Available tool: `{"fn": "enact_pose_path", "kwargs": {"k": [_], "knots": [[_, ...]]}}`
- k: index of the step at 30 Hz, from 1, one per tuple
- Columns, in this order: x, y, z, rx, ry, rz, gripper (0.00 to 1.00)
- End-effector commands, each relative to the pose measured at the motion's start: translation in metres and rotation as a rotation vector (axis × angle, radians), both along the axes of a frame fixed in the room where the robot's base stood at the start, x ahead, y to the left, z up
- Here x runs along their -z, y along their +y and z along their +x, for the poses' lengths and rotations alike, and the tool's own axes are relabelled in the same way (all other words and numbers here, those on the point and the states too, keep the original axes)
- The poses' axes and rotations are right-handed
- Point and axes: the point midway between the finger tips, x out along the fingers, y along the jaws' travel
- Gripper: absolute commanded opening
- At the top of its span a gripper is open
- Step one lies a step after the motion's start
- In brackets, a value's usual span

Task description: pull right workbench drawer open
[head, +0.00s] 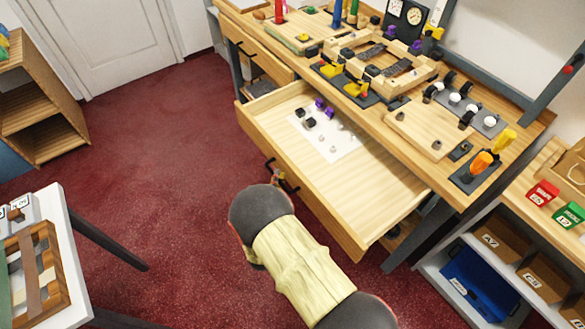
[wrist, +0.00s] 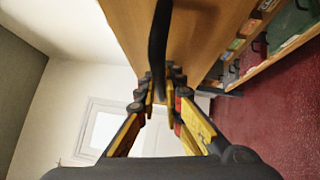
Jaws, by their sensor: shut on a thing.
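The right workbench drawer (head: 310,198) stands well out from the wooden workbench (head: 395,125), with its inside showing. A white sheet with several small dark, purple and grey pieces lies in it. My gripper (head: 280,176) is at the middle of the drawer's front, partly hidden behind my own arm in the head view. In the wrist view my gripper (wrist: 163,88) has its yellow and red fingers closed around the dark curved drawer handle (wrist: 159,45). The wooden drawer front (wrist: 195,40) fills the upper middle there.
The left drawer (head: 258,62) is beside it under the bench top. A white table (head: 62,225) stands at the lower left and a shelf with bins (head: 475,245) at the right. Red carpet (head: 165,150) lies clear in front of the drawer.

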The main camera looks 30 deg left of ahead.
Motion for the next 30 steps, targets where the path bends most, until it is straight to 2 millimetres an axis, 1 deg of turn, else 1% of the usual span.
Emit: {"fn": "enact_pose_path", "kwargs": {"k": [1, 3, 9, 15, 23, 24, 28, 30], "knots": [[0.002, 0.003, -0.010, -0.003, 0.003, -0.003, 0.00], [0.002, 0.007, -0.019, -0.003, 0.004, -0.003, 0.00], [0.002, 0.013, -0.034, 0.000, 0.003, -0.003, 0.00], [0.002, 0.015, -0.039, 0.000, 0.002, -0.003, 0.00], [0.002, 0.015, -0.039, 0.000, 0.002, -0.002, 0.00], [0.002, 0.015, -0.039, 0.000, 0.002, -0.002, 0.09], [0.002, 0.015, -0.038, 0.001, 0.002, -0.002, 0.17], [0.001, 0.016, -0.038, 0.000, 0.001, -0.002, 0.17]]}}
